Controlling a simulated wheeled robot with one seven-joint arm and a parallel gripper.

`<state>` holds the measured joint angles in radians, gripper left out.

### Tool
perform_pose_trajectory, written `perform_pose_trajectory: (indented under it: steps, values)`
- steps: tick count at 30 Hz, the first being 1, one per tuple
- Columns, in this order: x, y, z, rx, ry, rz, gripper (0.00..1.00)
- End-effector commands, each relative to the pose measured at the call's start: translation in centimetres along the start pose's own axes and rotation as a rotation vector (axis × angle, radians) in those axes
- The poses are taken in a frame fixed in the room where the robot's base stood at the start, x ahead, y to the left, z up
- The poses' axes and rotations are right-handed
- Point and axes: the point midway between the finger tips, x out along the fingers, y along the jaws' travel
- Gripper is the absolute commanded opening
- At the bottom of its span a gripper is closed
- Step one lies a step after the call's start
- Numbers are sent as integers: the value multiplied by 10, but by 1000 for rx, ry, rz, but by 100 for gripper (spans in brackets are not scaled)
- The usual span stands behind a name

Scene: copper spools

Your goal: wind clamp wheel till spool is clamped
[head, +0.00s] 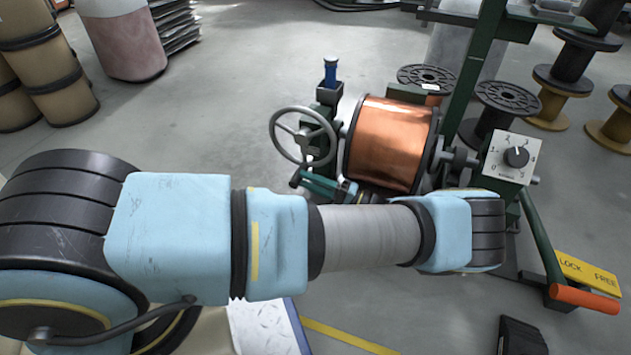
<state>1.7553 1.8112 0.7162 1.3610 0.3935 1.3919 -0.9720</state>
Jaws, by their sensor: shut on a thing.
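The clamp wheel (276,143) is a grey spoked handwheel on the left side of a dark green stand. The copper spool (388,143) sits just right of it, lying on its side between the wheel's stand and the shaft fitting on the right. My gripper (304,180) is at the lower edge of the wheel and shut on it. Its dark fingertips show there, but the exact grip is small and partly unclear. My arm crosses in front and hides the wrist and the space below the spool. I cannot tell how tightly the spool is held.
A dial box (511,157) stands right of the spool. A green lever with an orange grip (584,299) and a yellow lock/free plate (587,271) are at lower right. Empty black reels (507,97) stand behind. Grey floor is open at the back left.

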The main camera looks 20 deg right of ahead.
Motion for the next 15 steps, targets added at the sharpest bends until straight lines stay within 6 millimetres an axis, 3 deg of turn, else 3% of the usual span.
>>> perform_pose_trajectory:
  steps: [1, 15]
  values:
    - [-2, 14, 2, 6, 5, 28, 0]
    - [4, 19, 2, 7, 7, 29, 0]
